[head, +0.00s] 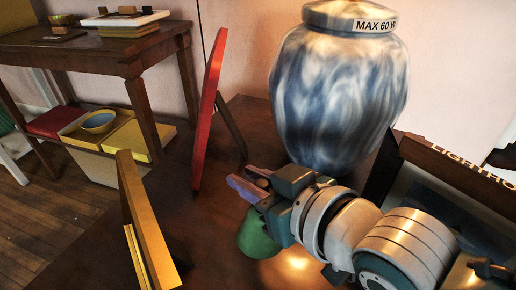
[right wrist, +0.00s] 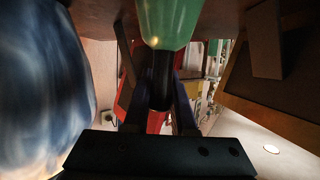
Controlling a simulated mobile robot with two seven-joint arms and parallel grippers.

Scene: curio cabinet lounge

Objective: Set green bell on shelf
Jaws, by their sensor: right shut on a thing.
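My right gripper (head: 250,186) is shut on the green bell (head: 257,236). The bell's green body hangs below the fingers in the head view, low over or on the dark tabletop; I cannot tell whether it touches. In the right wrist view the bell's green cup (right wrist: 168,20) and its black handle (right wrist: 161,82) show between the fingers (right wrist: 160,100). No shelf is clearly identifiable; a brown wooden table (head: 105,52) with a lower level stands at the far left. My left gripper is not in view.
A large blue and white vase (head: 335,95) stands behind my right gripper. A red frame (head: 207,110) and a yellow-wood frame (head: 148,235) stand left of the bell. A dark framed sign (head: 450,185) stands at the right. Boxes and a blue bowl (head: 99,122) sit below the far table.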

